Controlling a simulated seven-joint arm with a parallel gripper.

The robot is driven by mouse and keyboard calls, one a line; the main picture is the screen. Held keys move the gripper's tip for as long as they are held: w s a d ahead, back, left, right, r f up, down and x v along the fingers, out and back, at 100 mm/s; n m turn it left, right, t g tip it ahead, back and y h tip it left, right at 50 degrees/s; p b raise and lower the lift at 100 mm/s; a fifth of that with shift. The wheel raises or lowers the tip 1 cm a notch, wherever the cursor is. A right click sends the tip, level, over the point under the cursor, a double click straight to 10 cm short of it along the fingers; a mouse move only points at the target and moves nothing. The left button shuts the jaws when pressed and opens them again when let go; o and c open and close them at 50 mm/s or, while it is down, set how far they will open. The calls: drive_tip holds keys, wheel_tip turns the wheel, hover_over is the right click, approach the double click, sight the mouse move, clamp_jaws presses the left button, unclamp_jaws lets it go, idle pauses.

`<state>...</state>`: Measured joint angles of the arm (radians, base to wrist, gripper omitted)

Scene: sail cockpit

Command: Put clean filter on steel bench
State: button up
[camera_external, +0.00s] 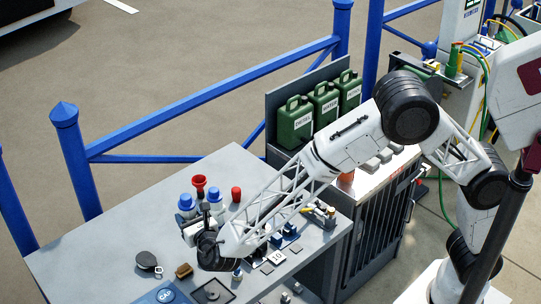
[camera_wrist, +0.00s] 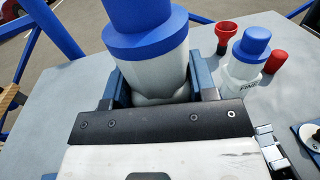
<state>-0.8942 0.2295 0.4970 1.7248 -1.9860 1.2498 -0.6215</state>
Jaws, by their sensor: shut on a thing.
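My gripper (camera_wrist: 160,92) is shut on a white filter with a blue cap (camera_wrist: 145,40), with one blue finger on each side of its body. In the external view the same filter (camera_external: 186,205) stands roughly upright at my gripper (camera_external: 192,226), over the grey bench top (camera_external: 110,235). I cannot tell whether its base touches the bench; the gripper hides its lower part. A second white, blue-capped container (camera_wrist: 245,65) with a dark label only partly readable stands to its right, and also shows in the external view (camera_external: 215,198).
A red funnel (camera_external: 199,184) and a red cylinder (camera_external: 236,194) stand behind. A black round item (camera_external: 147,260), a brown block (camera_external: 184,271) and a blue box (camera_external: 163,296) lie at the front. Green cans (camera_external: 322,103) stand back right. The bench's left side is clear.

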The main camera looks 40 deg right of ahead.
drive_tip(key=shift+f, duration=2.95)
drive_tip(key=shift+f, duration=0.1)
drive_tip(key=shift+f, duration=1.75)
drive_tip(key=shift+f, duration=0.15)
drive_tip(key=o, duration=1)
drive_tip(key=shift+s, duration=0.1)
drive_tip(key=s, duration=0.4)
drive_tip(key=s+a, duration=0.1)
drive_tip(key=s, duration=0.2)
drive_tip(key=s+a, duration=0.1)
drive_tip(key=s, duration=0.3)
drive_tip(key=shift+s, duration=0.35)
drive_tip(key=shift+d, duration=0.15)
